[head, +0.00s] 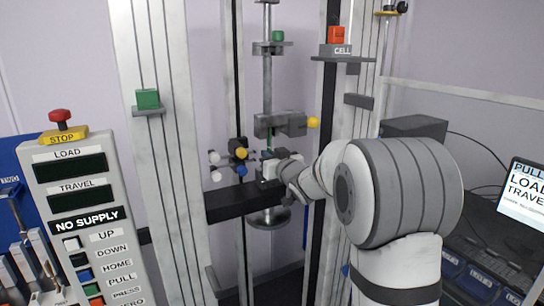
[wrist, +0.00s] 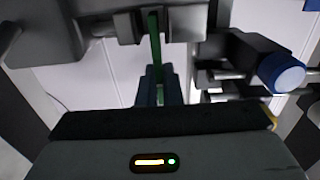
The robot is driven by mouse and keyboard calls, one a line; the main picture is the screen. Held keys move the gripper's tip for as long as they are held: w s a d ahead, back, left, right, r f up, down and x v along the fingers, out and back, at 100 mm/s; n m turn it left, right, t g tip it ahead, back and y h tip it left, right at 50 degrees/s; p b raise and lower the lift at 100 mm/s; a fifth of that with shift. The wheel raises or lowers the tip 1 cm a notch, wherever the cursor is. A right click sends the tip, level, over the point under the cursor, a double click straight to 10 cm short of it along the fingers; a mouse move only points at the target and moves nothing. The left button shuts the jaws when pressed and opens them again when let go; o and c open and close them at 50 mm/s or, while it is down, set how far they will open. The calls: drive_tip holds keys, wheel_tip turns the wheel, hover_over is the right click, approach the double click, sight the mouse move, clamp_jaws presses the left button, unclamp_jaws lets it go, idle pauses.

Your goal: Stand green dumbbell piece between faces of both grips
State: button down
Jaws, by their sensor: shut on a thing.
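The green dumbbell piece (wrist: 155,48) stands as a narrow upright strip in the wrist view. My gripper (wrist: 158,88) is shut on its near part. The strip's far part shows between two grey grip faces, one on its left (wrist: 126,27) and one on its right (wrist: 183,26); I cannot tell whether they touch it. In the head view my gripper (head: 276,166) is at the lower grip, below the upper grip (head: 279,124) with its yellow knob.
A blue knob (wrist: 281,72) sticks out close to the right of my gripper. Coloured knobs (head: 239,154) crowd the lower grip's left side. The dark crossbar (head: 232,204) lies under it. White columns stand on both sides, and a control panel (head: 80,190) is at the left.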

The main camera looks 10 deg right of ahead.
drive_tip(key=shift+f+b, duration=0.25)
drive_tip(key=shift+b, duration=0.05)
idle(0.5)
drive_tip(key=c, duration=1.7)
unclamp_jaws()
drive_tip(key=shift+w+f, duration=0.1)
drive_tip(key=shift+w, duration=0.05)
drive_tip(key=shift+c, duration=0.2)
drive_tip(key=shift+o, duration=1.1)
drive_tip(key=b+v, duration=0.2)
drive_tip(key=v, duration=0.6)
